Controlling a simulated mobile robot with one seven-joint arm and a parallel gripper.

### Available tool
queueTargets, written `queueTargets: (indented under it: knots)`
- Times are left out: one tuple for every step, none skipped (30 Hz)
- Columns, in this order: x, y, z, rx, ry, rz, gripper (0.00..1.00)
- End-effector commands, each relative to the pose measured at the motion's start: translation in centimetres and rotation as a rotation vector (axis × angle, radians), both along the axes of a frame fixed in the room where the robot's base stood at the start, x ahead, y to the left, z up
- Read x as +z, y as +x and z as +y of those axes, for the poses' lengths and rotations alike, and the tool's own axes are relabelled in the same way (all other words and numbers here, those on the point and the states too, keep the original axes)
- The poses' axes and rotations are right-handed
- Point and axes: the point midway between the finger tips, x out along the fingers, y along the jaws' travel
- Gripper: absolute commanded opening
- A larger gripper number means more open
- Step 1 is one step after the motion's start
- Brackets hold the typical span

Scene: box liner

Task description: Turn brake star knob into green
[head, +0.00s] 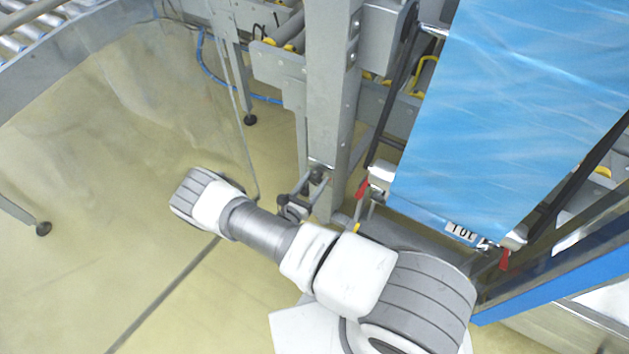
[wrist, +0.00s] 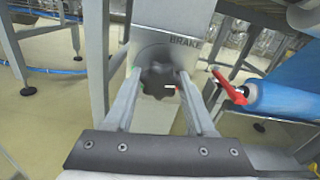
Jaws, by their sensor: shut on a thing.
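The brake star knob (wrist: 157,82) is dark and lobed. It sits on a grey post face, below the printed word BRAKE (wrist: 185,42) in the wrist view. My gripper (wrist: 158,73) has one finger on each side of the knob and is shut on it. A small white mark shows at the knob's right, with a bit of red beside it near the right finger. In the head view my arm reaches left across the floor, and the knob cannot be made out clearly near the grey post (head: 333,90).
A blue film roll (wrist: 285,100) with a red lever (wrist: 229,87) is close to the right of my gripper. The head view shows the blue film sheet (head: 500,110) and another red lever (head: 505,259). Open floor (head: 110,200) lies to the left.

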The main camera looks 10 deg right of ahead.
Motion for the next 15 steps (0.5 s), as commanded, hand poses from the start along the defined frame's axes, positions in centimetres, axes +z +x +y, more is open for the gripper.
queueTargets:
  knots:
    - [-0.03, -0.04, 0.05, 0.0, -0.009, 0.011, 0.0]
    - [-0.04, -0.04, 0.05, 0.0, -0.018, 0.019, 0.0]
    - [-0.05, -0.05, 0.05, 0.0, -0.031, 0.033, 0.0]
    - [-0.05, -0.05, 0.05, 0.0, -0.042, 0.043, 0.0]
    - [-0.05, -0.05, 0.03, 0.0, -0.054, 0.056, 0.0]
    - [-0.03, -0.04, 0.05, 0.001, -0.073, 0.075, 0.0]
    - [-0.02, -0.04, 0.06, 0.001, -0.088, 0.088, 0.0]
    - [0.0, -0.03, 0.07, 0.002, -0.105, 0.105, 0.0]
    - [-0.01, -0.04, 0.08, 0.002, -0.128, 0.128, 0.0]
    - [-0.02, -0.05, 0.06, 0.002, -0.146, 0.147, 0.0]
    - [-0.04, -0.07, 0.05, 0.001, -0.165, 0.166, 0.0]
    - [-0.04, -0.07, 0.04, 0.001, -0.191, 0.192, 0.0]
    - [-0.03, -0.07, 0.05, 0.002, -0.211, 0.212, 0.0]
    - [-0.02, -0.07, 0.06, 0.002, -0.232, 0.232, 0.0]
    - [-0.02, -0.07, 0.06, 0.002, -0.259, 0.26, 0.0]
